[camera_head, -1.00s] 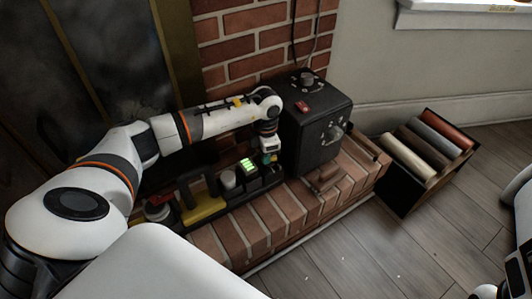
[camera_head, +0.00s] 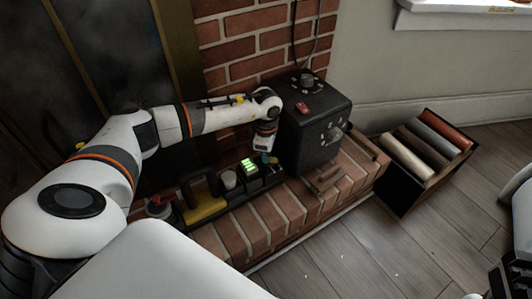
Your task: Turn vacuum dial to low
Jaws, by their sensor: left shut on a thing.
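A black box (camera_head: 310,135) stands on the brick hearth against the brick wall. It has a round dial (camera_head: 307,79) with pale marks around it and a red switch (camera_head: 302,108) on top, and a grey dial (camera_head: 333,134) on its front face. I cannot tell from the picture which dial is the vacuum one. My left gripper (camera_head: 266,152) points down just left of the box, clear of both these dials. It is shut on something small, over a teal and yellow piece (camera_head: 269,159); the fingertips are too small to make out.
A black tray on the hearth holds a yellow-handled tool (camera_head: 206,207), a white cup (camera_head: 229,179) and a block with a green light (camera_head: 249,166). A brush-like tool (camera_head: 325,179) lies before the box. A crate of rolls (camera_head: 385,190) stands on the floor at right.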

